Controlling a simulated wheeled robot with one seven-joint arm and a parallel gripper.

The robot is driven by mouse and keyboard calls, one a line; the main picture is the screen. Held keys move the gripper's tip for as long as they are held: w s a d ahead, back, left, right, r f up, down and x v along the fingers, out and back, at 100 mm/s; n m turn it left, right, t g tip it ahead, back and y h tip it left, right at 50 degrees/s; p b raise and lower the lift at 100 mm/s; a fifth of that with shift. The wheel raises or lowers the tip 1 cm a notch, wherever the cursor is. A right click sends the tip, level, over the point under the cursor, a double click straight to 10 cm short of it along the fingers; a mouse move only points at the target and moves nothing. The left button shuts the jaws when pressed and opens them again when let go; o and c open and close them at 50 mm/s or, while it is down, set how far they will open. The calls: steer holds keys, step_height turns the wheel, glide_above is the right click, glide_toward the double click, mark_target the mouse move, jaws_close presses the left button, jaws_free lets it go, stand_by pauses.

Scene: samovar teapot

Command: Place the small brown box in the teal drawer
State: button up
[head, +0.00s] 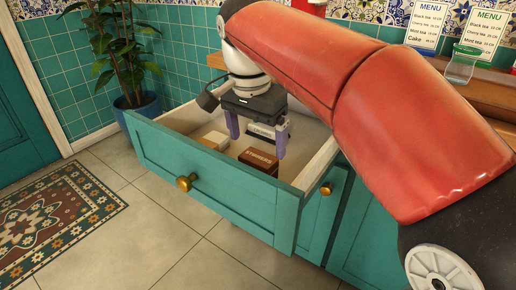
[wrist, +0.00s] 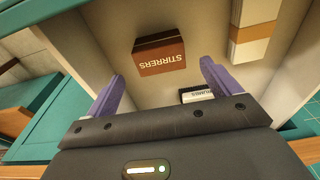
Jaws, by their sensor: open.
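The teal drawer (head: 215,190) is pulled open, its brass knob facing the front. A small brown box (head: 259,161) marked "STIRRERS" rests on the drawer floor; it also shows in the wrist view (wrist: 159,56). My gripper (head: 256,146) is above the drawer, fingers pointing down, with its purple fingertips apart. In the wrist view my gripper (wrist: 162,78) has nothing between its fingers, and the brown box lies beyond them, apart from both.
A tan and white box (head: 214,140) lies at the drawer's left, seen in the wrist view (wrist: 253,30) too. A potted plant (head: 115,45) stands left of the drawer; a patterned rug (head: 55,215) covers floor at left.

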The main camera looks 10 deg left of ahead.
mark_target(255, 160)
steer(key=shift+s+a+r+p, duration=0.15)
steer(key=shift+r+p, duration=0.15)
steer(key=shift+r, duration=0.85)
steer(key=shift+s+d+r+p, duration=0.1)
steer(key=shift+r+p, duration=0.15)
steer(key=shift+r, duration=0.85)
